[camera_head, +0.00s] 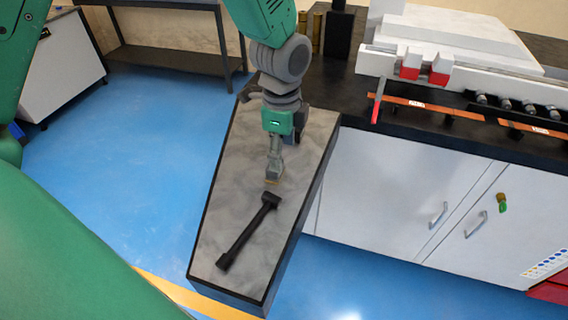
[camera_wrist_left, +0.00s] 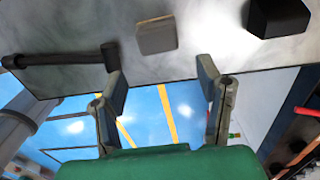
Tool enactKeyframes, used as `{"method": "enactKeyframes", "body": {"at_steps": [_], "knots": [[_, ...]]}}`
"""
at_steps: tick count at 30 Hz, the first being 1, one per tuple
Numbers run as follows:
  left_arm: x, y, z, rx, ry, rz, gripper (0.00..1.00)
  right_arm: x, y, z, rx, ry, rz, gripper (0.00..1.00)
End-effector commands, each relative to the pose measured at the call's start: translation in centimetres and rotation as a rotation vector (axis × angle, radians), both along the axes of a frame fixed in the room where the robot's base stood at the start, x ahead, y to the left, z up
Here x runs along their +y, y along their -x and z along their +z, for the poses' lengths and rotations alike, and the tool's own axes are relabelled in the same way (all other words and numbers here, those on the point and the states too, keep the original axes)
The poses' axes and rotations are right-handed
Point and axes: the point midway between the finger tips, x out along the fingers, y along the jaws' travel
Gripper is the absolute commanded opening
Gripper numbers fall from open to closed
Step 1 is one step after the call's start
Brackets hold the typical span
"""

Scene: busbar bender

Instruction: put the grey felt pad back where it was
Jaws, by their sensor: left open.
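The grey felt pad (camera_wrist_left: 156,37) is a small flat grey-beige square lying on the marbled top of the narrow bench (camera_head: 228,200). It shows in the left wrist view beyond my fingertips, about midway between them. In the head view it is mostly hidden at my fingertips. My left gripper (camera_head: 273,178) points down close over the bench top. In the left wrist view its two fingers (camera_wrist_left: 163,88) are apart with nothing between them. My right gripper is not in view.
A black hammer-like tool (camera_head: 247,232) lies on the bench just in front of my gripper. A black block (camera_wrist_left: 280,17) sits on the other side of the pad. A dark counter with white cabinets (camera_head: 375,190) stands to the right. Blue floor (camera_head: 150,170) is open at left.

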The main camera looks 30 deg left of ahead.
Motion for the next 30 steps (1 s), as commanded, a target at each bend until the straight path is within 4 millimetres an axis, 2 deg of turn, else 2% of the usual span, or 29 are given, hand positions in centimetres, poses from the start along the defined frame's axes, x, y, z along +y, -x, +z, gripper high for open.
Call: {"method": "enactKeyframes", "body": {"at_steps": [1, 6, 12, 30], "knots": [[0.1, -0.1, 1.2, -0.006, 0.004, 0.001, 0.6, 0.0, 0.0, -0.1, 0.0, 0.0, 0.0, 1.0], [0.3, -0.1, 4.4, -0.004, 0.004, 0.002, 0.6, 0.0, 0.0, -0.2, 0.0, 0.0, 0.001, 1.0], [0.0, -0.1, 6.3, 0.0, 0.0, 0.0, 0.6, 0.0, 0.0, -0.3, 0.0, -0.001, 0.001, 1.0], [0.2, -0.1, 6.5, 0.001, 0.0, 0.001, 0.6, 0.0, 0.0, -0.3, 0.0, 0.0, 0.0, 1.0]]}}
